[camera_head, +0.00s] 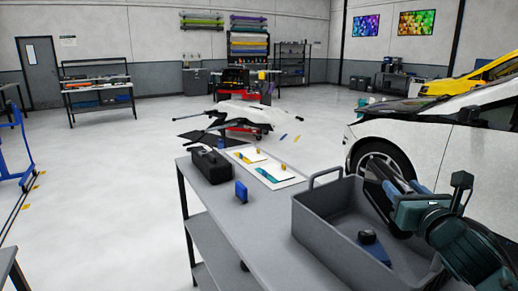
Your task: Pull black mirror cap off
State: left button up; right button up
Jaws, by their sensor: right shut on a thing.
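A small black mirror-like part (470,115) shows on the side of the white car at the right; I cannot tell whether it is the mirror cap. My right gripper (378,178) reaches in from the lower right, over the far right part of the grey tray and in front of the car's front wheel. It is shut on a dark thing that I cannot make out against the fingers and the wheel. The gripper looks apart from the black part on the car. My left gripper is not in view.
The grey tray (318,232) stands on a grey table (240,235) and holds a dark tool with a blue base (368,240). Open floor lies left.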

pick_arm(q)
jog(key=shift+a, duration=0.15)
pick_arm(e)
jog(key=o, duration=1.2)
jog(key=shift+c, duration=0.2)
jog(key=shift+s, duration=0.15)
pick_arm(q)
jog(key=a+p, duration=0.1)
jog(key=p, duration=0.2)
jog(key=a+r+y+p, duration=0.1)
jog(key=p, duration=0.3)
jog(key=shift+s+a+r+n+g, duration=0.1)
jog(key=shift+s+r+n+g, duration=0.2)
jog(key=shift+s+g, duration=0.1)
pick_arm(e)
jog(key=s, duration=1.3)
jog(key=shift+a, duration=0.1)
